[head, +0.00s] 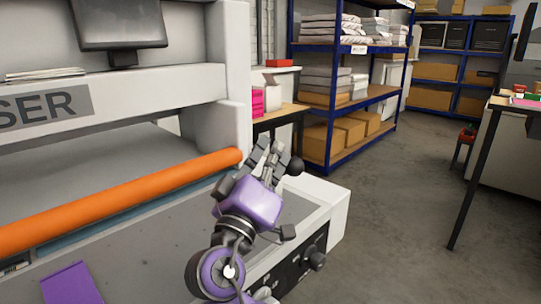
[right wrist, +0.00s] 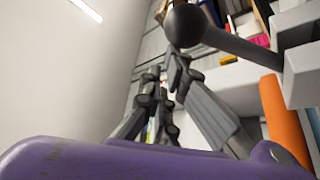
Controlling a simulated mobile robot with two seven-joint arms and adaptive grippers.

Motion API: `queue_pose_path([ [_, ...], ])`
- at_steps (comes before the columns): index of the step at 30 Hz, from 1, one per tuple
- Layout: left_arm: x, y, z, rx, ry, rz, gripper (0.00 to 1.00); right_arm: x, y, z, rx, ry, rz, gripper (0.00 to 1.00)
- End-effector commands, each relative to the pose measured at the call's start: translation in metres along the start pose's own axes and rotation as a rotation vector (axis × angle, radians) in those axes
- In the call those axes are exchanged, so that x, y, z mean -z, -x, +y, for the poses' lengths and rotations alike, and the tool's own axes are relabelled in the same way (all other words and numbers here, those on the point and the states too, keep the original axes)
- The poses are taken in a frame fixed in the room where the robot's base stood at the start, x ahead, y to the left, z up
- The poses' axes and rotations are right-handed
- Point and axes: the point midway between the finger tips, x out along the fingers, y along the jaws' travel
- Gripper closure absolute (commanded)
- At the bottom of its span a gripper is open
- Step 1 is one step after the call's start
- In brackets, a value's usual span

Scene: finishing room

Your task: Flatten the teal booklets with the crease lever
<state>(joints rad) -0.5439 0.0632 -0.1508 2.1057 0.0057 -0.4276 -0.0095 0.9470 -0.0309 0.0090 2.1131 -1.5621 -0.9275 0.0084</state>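The creasing machine (head: 160,85) has a long orange roller (head: 120,200) across its bed; part of the roller shows in the right wrist view (right wrist: 283,115). A black ball knob (head: 295,167), which looks like the end of the crease lever, is at the roller's right end. In the right wrist view the knob (right wrist: 184,25) sits on a grey rod. My right gripper (head: 268,152) is right beside the knob, fingers pointing up; its opening is unclear, and I cannot tell whether it touches the knob. No teal booklet is identifiable. My left gripper is out of view.
A purple booklet (head: 70,285) lies on the machine bed at the lower left. Blue shelving (head: 345,95) with boxes stands behind. A table with a dark leg (head: 473,180) is at the right. The grey floor (head: 400,230) between is open.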

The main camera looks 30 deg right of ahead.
Motion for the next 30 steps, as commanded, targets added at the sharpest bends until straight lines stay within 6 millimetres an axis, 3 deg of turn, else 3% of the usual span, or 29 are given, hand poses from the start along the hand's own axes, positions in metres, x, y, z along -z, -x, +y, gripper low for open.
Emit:
queue_pose_path([
  [14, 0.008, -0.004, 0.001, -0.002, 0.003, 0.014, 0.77, -0.007, 0.004, -0.002, 0.004, 0.009, -0.016, 1.00],
  [17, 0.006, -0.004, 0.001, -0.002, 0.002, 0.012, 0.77, -0.007, 0.015, -0.003, 0.006, 0.010, -0.016, 1.00],
  [30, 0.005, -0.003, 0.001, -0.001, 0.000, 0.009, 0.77, -0.002, 0.102, -0.001, 0.003, 0.004, -0.005, 1.00],
])
